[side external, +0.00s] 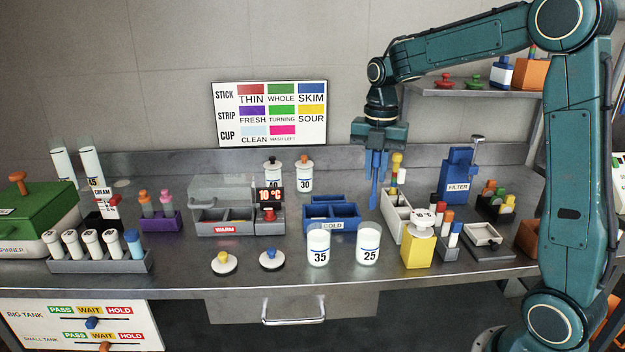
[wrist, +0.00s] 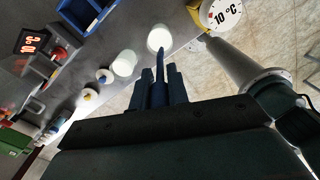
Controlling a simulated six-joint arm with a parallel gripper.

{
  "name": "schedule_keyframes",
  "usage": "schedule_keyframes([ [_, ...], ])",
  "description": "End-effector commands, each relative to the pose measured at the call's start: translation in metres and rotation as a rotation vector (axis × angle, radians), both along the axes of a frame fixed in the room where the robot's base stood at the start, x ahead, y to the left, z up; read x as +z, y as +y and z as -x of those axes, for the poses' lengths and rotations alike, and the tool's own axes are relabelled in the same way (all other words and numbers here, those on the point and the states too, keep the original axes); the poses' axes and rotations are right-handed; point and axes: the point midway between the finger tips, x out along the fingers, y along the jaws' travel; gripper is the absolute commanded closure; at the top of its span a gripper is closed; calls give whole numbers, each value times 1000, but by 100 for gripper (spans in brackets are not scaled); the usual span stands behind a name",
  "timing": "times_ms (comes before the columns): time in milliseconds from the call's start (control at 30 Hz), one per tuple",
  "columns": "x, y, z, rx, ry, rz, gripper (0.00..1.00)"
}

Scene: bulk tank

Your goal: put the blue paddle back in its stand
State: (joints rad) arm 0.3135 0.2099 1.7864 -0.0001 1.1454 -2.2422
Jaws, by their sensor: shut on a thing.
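My gripper (side external: 376,160) points down above the back middle of the steel counter, and in the wrist view its two fingers (wrist: 161,88) show close together. It is shut on the blue paddle (side external: 374,197), which hangs roughly upright below the fingers. In the wrist view a thin part of the paddle (wrist: 160,62) sticks out between the fingertips. The paddle's lower end appears just behind or beside a white tray; I cannot tell if it touches anything. I cannot tell which holder is the paddle's stand.
A white tray (side external: 391,222) stands just right of the paddle, a blue COLD box (side external: 345,221) to its left. White cups marked 35 (side external: 318,249) and 25 (side external: 368,245) stand in front. A blue FILTER box (side external: 457,185) and a yellow block (side external: 418,255) stand to the right.

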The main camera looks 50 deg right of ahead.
Motion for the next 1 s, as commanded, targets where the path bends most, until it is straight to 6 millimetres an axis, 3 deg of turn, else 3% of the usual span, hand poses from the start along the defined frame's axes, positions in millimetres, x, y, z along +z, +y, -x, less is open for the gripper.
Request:
schedule_keyframes([
  [267, 15, -34, 1, -123, -3, 1, 100],
  [700, 55, -121, 25, -454, -1, 1, 100],
  [1000, 63, -136, 32, -518, 0, 0, 100],
])
